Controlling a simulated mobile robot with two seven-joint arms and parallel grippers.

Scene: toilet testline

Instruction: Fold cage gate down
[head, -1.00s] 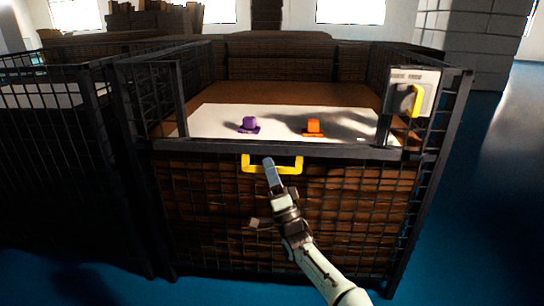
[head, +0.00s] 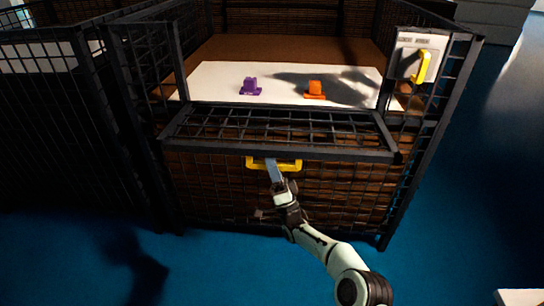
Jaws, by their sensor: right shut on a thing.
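The cage gate (head: 285,151) is the upper front panel of the black mesh cage. It is tilted outward toward me, its free edge lower and nearer than the hinge side at the white board. A yellow handle (head: 290,165) hangs at the middle of its free edge. My right gripper (head: 274,172) is at the left part of this handle and shut on it; the fingers cover part of the handle. My left gripper is not in view.
On the white board (head: 220,78) inside the cage stand a purple object (head: 250,86) and an orange object (head: 315,89). A white plate with a yellow lever (head: 420,66) is on the right cage post. Blue floor (head: 230,265) in front is clear.

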